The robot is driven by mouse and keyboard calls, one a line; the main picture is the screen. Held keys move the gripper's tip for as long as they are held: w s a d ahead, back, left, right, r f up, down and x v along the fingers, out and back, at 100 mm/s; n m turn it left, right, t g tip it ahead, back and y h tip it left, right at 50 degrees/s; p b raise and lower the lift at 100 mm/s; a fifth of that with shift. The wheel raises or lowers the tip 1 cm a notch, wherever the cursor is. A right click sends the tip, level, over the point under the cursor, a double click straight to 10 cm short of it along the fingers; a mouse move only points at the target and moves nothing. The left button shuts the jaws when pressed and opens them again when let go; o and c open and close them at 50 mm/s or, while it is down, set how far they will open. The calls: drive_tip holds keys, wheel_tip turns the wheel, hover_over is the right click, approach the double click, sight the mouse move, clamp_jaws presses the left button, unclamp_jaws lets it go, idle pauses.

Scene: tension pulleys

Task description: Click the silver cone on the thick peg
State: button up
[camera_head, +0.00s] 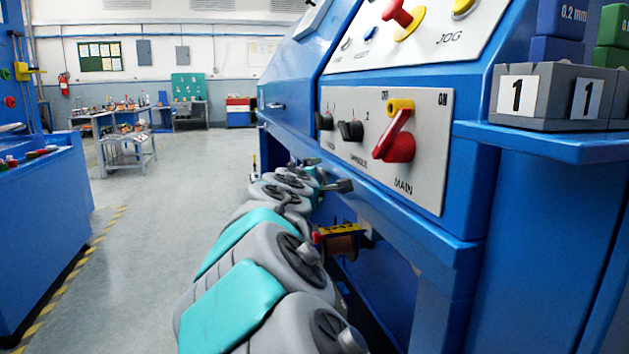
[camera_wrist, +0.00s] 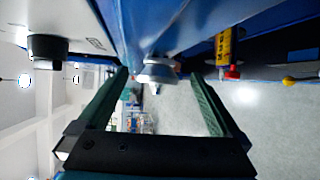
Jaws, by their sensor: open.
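A silver cone (camera_wrist: 158,72) sticks out from the blue machine's side in the wrist view. It shows between my two green fingertips, near the upper end of the opening. I cannot tell whether it lies fully between the fingers or just beyond them. My gripper (camera_wrist: 161,76) is open and no finger visibly touches the cone. The cone's peg is mostly hidden behind it. In the head view a small grey knob-like part (camera_head: 341,186) at the machine's edge appears to be the cone. My gripper is small and mostly hidden there behind my arm.
The switch panel (camera_head: 430,165) with a red MAIN handle (camera_head: 396,142) is above. A black knob (camera_wrist: 47,47) shows at left in the wrist view. The floor (camera_head: 180,175) at left is clear.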

drive_tip(key=shift+s+d+r, duration=0.15)
drive_tip(key=shift+s+d, duration=0.05)
drive_tip(key=shift+s, duration=0.75)
drive_tip(key=shift+s+d+r, duration=0.15)
drive_tip(key=shift+s+d, duration=0.05)
drive_tip(key=shift+s, duration=0.75)
